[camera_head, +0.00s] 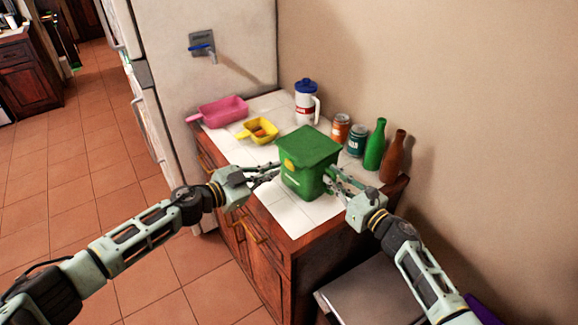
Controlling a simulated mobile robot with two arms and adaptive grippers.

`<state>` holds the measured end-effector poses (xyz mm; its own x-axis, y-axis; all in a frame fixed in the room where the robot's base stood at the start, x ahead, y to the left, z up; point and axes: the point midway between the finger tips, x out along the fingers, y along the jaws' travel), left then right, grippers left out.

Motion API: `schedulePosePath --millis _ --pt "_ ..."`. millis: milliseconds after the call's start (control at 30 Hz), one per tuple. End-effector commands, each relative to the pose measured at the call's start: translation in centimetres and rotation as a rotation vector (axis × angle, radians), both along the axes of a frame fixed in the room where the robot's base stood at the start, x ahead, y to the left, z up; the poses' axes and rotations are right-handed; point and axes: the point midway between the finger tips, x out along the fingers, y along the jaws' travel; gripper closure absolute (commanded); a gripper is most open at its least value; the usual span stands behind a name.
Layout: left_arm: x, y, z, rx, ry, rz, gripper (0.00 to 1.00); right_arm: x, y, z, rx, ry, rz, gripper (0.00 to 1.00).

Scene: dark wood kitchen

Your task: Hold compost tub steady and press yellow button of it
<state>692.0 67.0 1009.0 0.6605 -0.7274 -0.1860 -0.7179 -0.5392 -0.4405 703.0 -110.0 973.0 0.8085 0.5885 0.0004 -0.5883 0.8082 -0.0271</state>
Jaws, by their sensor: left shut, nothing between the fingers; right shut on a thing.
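The green compost tub (305,177) stands upright on the white tiled counter top, with its lid down. Its round yellow button (289,164) is on the upper left part of the tub, facing my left arm's side. My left gripper (276,172) is shut with nothing in it, its fingertips just left of the tub and slightly below the button. Whether the fingertips touch the tub I cannot tell. My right gripper (330,178) is shut on the tub at its right side; its fingertips are partly hidden there.
Behind the tub stand a white jug with a blue lid (306,103), two cans (357,140), a green bottle (375,146) and a brown bottle (393,157). A pink scoop (222,111) and a yellow scoop (259,130) lie at the back left. The front counter top (296,218) is clear.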

Motion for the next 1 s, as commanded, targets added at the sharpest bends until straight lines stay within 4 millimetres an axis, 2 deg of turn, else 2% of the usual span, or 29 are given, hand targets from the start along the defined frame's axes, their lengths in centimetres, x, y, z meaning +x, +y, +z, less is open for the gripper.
schedulePosePath --millis 233,500,733,1000 --pt "-0.4 -0.5 -0.3 0.308 -0.351 0.094 1.0 0.0 -0.2 -0.3 -0.007 0.002 -0.003 1.0" --pt "-1.3 0.6 0.1 0.718 -0.649 0.218 1.0 0.0 -0.2 -0.3 -0.007 0.002 -0.003 1.0" --pt "-2.8 2.8 0.5 1.118 -0.8 0.306 1.0 0.0 -0.2 -0.3 -0.007 0.002 -0.003 1.0" --pt "-4.6 5.4 0.9 1.491 -0.845 0.341 1.0 0.0 -0.2 -0.3 -0.007 0.002 -0.002 1.0"
